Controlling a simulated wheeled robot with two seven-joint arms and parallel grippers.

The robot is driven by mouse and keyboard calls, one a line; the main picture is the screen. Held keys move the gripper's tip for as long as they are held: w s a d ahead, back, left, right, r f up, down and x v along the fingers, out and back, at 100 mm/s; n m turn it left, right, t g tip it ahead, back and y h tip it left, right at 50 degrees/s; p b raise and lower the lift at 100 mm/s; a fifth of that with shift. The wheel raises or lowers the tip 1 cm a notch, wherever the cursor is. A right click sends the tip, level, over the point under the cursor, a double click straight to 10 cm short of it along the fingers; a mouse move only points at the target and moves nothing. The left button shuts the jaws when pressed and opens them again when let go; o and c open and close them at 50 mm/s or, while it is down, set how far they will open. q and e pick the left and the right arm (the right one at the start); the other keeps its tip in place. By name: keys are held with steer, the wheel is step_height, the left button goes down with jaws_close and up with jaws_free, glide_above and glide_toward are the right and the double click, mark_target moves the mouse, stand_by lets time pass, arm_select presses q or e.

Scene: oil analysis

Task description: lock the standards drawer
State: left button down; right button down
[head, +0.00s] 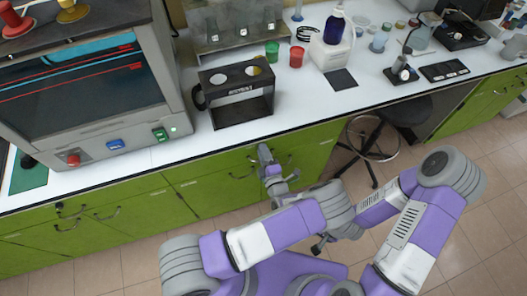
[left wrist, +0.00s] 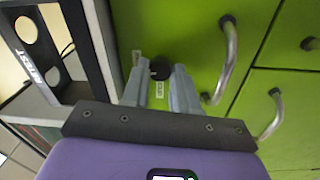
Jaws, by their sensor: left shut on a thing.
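My left gripper (head: 268,160) is at the green cabinet front below the white counter. In the left wrist view its two grey fingers (left wrist: 158,80) are on either side of a small round black lock knob (left wrist: 160,69) on a green drawer front (left wrist: 180,25), shut on it. A small white label beside the knob is too small to read. A curved metal handle (left wrist: 231,55) is just right of the fingers. The drawer looks flush with the cabinet. My right arm is folded at the right in the head view; its fingers cannot be made out clearly.
A black open-fronted box (head: 238,92) stands on the counter (head: 310,95) above the gripper. A large oven-like machine (head: 80,90) is to its left. A stool (head: 368,140) stands in the gap right of the drawers. Another drawer handle (left wrist: 270,118) is close by.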

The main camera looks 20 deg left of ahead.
arm_select(q)
steer(key=shift+m, duration=0.4)
steer(key=c, duration=0.9)
jaws_free()
steer(key=shift+o, duration=0.2)
steer(key=v, duration=0.7)
steer(key=shift+s+d+p, duration=0.15)
steer(key=shift+s+p, duration=0.1)
steer(key=shift+p, duration=0.1)
steer(key=shift+f, duration=0.1)
